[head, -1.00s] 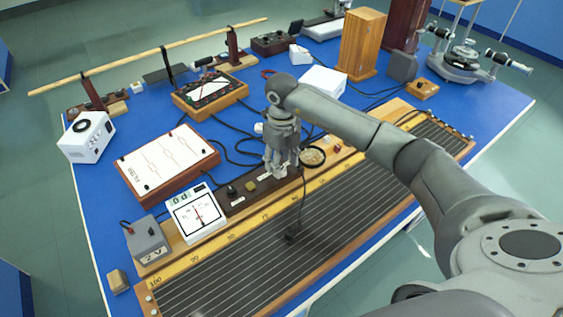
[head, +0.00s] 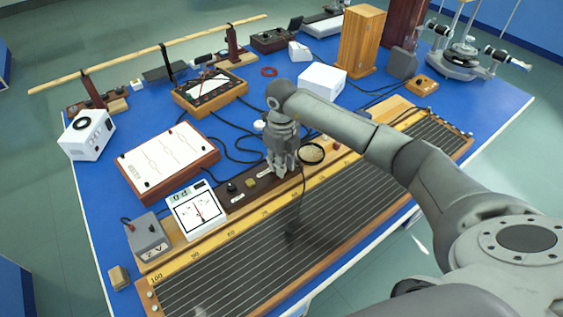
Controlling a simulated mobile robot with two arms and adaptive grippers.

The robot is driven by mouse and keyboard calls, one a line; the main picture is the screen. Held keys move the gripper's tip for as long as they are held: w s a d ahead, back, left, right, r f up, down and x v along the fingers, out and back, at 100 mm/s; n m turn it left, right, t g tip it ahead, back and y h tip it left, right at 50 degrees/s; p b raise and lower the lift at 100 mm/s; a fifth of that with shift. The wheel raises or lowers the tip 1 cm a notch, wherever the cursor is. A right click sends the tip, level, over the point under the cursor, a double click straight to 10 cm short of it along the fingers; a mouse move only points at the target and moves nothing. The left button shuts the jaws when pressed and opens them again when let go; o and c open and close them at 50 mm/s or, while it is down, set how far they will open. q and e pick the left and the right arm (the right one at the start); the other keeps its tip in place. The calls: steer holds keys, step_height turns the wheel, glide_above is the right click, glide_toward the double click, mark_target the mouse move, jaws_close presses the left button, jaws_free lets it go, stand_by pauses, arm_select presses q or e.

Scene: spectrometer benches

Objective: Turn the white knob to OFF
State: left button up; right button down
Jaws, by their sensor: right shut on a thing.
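My right gripper (head: 282,172) points down onto the dark brown control strip (head: 238,198), which runs along the back of the ruled board. Its fingers are closed together around a small thing on the strip, apparently the white knob. The fingers hide nearly all of the knob, and its pointing direction and any OFF mark cannot be read. A black knob (head: 231,187) and a yellowish knob (head: 250,183) stand on the strip just left of the gripper. My left gripper is not in view.
A white meter (head: 196,210) and a grey box (head: 149,238) are at the left. The wooden ruled board (head: 250,262) lies in front. Black cables run behind the gripper.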

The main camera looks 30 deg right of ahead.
steer(key=n+b, duration=0.3)
steer(key=shift+w+f, duration=0.1)
steer(key=shift+f, duration=0.1)
steer(key=n+b, duration=0.2)
steer(key=shift+n, duration=0.3)
steer(key=n+b, duration=0.3)
steer(key=shift+r+n+b, duration=0.15)
steer(key=shift+n+b, duration=0.55)
steer(key=shift+n, duration=0.7)
steer(key=shift+r+n, duration=0.1)
steer(key=shift+n, duration=0.2)
steer(key=c, duration=1.2)
jaws_free()
